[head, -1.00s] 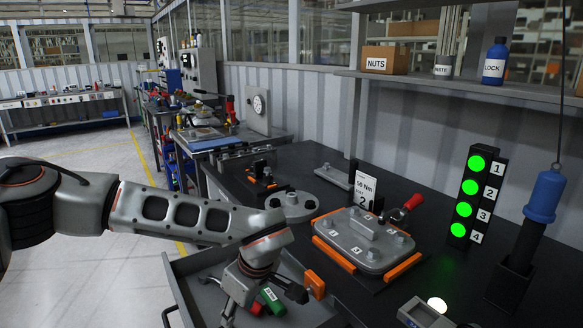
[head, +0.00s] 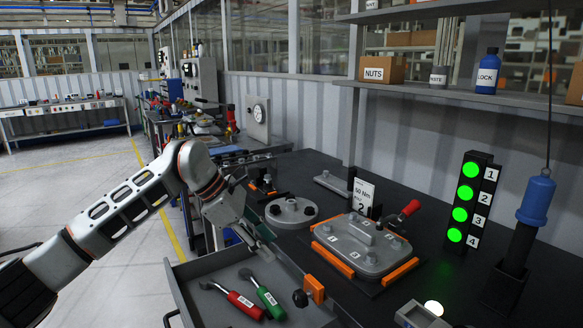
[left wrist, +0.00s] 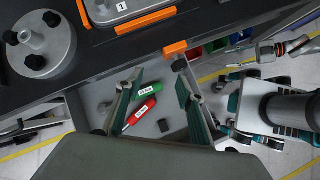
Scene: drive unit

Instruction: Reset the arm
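My left arm comes in from the left in the head view, and its gripper (head: 258,242) hangs above the back of an open grey drawer (head: 186,302). In the left wrist view the left gripper's two fingers (left wrist: 158,98) are spread apart with nothing between them touching. Below them in the drawer lie a red-handled tool (head: 246,305) and a green-handled tool (head: 270,302). The red handle (left wrist: 143,110) and green handle (left wrist: 146,89) also show in the left wrist view.
On the dark bench stand a grey cover plate with orange edges (head: 358,252), a round grey flange (head: 291,212), a "50 Nm" card (head: 364,191) and a light stack (head: 463,214) with all lamps green. A blue hanging tool (head: 537,199) is at right.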

